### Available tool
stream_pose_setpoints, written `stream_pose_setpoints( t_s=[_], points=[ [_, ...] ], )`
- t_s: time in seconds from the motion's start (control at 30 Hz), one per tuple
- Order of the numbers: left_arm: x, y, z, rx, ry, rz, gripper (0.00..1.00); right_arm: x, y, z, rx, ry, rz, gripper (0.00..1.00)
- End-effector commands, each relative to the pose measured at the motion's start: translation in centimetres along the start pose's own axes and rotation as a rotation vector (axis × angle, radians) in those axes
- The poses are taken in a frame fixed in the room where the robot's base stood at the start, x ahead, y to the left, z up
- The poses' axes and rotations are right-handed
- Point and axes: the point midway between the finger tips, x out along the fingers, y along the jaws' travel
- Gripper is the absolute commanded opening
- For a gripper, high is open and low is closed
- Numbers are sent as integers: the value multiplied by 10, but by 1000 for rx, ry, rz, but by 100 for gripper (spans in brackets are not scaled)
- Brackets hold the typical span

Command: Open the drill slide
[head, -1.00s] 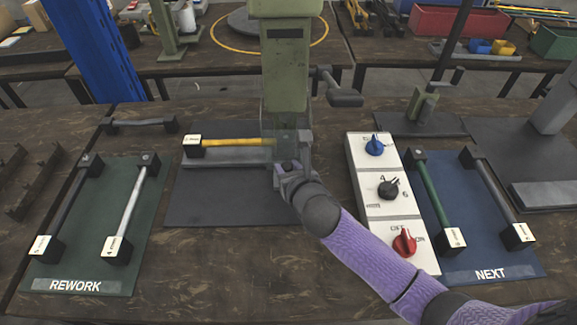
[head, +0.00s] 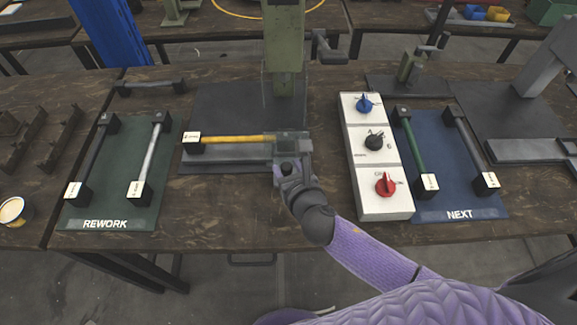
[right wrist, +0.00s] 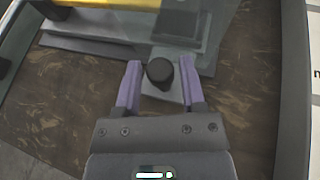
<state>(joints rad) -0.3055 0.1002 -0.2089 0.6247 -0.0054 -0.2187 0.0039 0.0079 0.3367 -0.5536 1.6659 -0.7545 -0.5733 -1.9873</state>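The press (head: 284,50) is a green column standing on a dark plate at the middle of the bench. A yellow bar with a white-labelled dark end block (head: 235,139) lies across a grey fixture (head: 235,152) at its foot. A clear, see-through cover (head: 293,141) stands at the bar's right end. A round black knob (right wrist: 160,72) on a grey plate projects from the fixture's near side. My right gripper (right wrist: 161,80) is at this knob, its two purple fingers open on either side, with a gap visible at the left. My left gripper is not in view.
A white control box (head: 372,150) with blue, black and red knobs stands right of my right arm. A green REWORK mat (head: 110,205) and a blue NEXT mat (head: 455,190) each carry two bars. Bare bench lies in front of the fixture.

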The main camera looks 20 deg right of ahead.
Motion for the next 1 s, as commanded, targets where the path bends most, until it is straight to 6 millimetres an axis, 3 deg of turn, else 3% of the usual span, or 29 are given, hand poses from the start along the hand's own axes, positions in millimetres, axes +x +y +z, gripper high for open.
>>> stream_pose_setpoints(
  t_s=[0.1, 0.4, 0.8, 1.0],
  points=[
    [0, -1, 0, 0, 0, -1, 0, 0, 0, 0, 0, 0, 0, 72],
    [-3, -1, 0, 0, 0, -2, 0, -5, 0, 1, 0, 1, 0, 72],
    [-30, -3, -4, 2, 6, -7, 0, -89, 0, 1, 0, 2, 0, 72],
    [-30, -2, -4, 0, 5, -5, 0, -100, 0, 0, 0, -1, 0, 72]
  ],
)
